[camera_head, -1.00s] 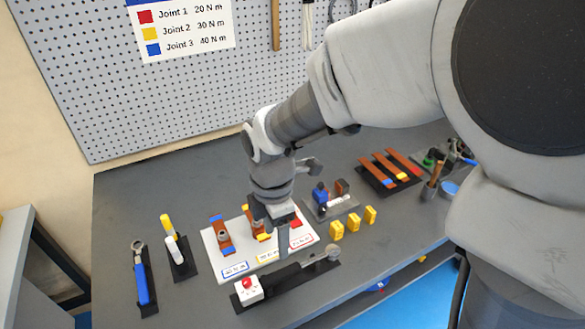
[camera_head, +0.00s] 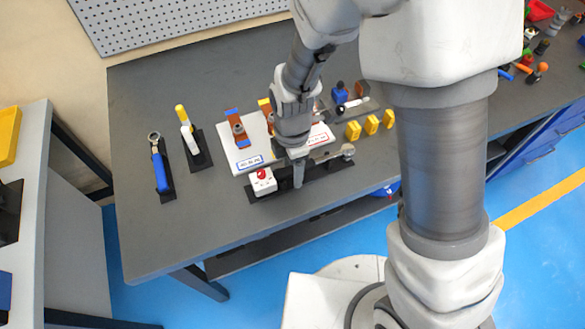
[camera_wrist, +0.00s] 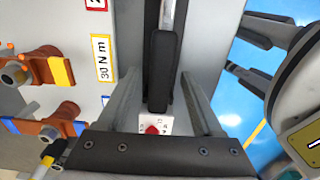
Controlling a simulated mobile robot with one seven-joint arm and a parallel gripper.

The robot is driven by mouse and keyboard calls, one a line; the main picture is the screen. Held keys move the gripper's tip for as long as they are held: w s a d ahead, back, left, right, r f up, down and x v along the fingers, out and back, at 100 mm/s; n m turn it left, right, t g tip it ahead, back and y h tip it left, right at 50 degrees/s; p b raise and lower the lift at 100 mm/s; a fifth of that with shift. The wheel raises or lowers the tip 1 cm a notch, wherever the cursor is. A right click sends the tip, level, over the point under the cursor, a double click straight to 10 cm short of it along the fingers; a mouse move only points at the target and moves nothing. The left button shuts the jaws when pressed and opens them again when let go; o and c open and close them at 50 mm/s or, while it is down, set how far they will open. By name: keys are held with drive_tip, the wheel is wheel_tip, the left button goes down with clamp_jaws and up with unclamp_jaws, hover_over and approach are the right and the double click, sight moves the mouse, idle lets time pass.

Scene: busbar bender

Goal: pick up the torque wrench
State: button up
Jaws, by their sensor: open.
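The torque wrench lies along a long black holder (camera_head: 325,175) at the front of the table, with its round metal head (camera_head: 348,150) at the right end. Its black handle (camera_wrist: 162,70) shows in the wrist view, with a metal shaft beyond it. My gripper (camera_head: 298,176) is at the holder, pointing down, and hides part of the wrench. In the wrist view my gripper (camera_wrist: 160,78) is open, with one finger on each side of the handle and gaps visible. A white box with a red knob (camera_head: 263,181) stands at the holder's left end.
A white board (camera_head: 237,156) with copper bars lies behind. Several yellow blocks (camera_head: 371,125) stand to the right. The table's front left is clear.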

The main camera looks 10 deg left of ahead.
drive_tip(key=shift+f, duration=0.25)
clamp_jaws()
drive_tip(key=shift+r, duration=0.15)
idle(0.4)
